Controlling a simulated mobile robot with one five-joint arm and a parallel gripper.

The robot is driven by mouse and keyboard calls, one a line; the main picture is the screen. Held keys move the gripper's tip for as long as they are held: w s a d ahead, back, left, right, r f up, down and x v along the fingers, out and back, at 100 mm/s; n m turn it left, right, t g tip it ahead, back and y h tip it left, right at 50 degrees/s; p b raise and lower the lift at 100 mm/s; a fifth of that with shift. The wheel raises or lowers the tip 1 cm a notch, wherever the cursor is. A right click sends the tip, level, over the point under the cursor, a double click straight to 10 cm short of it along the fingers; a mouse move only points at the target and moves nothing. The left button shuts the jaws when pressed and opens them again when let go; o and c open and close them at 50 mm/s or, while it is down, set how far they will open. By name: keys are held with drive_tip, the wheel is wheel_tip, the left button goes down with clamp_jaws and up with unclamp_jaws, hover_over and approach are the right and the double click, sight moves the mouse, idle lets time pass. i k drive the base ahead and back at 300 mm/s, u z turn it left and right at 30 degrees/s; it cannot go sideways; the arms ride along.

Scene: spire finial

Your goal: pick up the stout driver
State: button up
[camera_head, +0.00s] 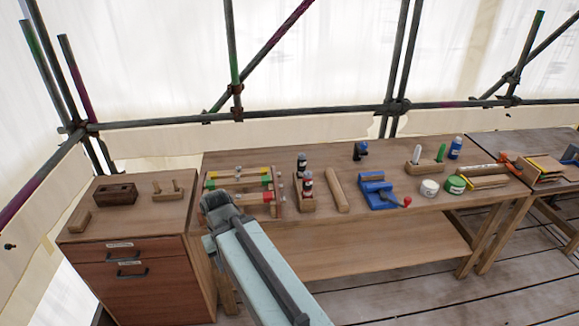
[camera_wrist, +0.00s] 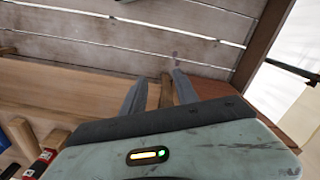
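I cannot tell for sure which thing is the stout driver. Upright in a small wooden block (camera_head: 415,169) on the long bench are a green handle-like piece (camera_head: 441,153) and a pale one (camera_head: 417,154). Another wooden block (camera_head: 297,189) at the bench's left half holds two dark upright pieces with red and white bands (camera_head: 307,184). My gripper (camera_wrist: 158,84) shows in the wrist view with its two fingers apart. A brown wooden strip shows between them, seemingly beyond, with plank floor above. In the head view my arm hides the gripper's fingers.
The long bench (camera_head: 345,208) also bears a blue vise-like tool (camera_head: 377,192), a wooden bar (camera_head: 338,190), a white tub (camera_head: 429,187), a green tub (camera_head: 455,184) and a blue bottle (camera_head: 455,147). A drawer cabinet (camera_head: 150,287) stands left. Scaffold poles run behind.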

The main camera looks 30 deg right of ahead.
sight(302, 165)
drive_tip(key=z, duration=0.05)
drive_tip(key=i, duration=1.3)
drive_tip(key=z, duration=0.05)
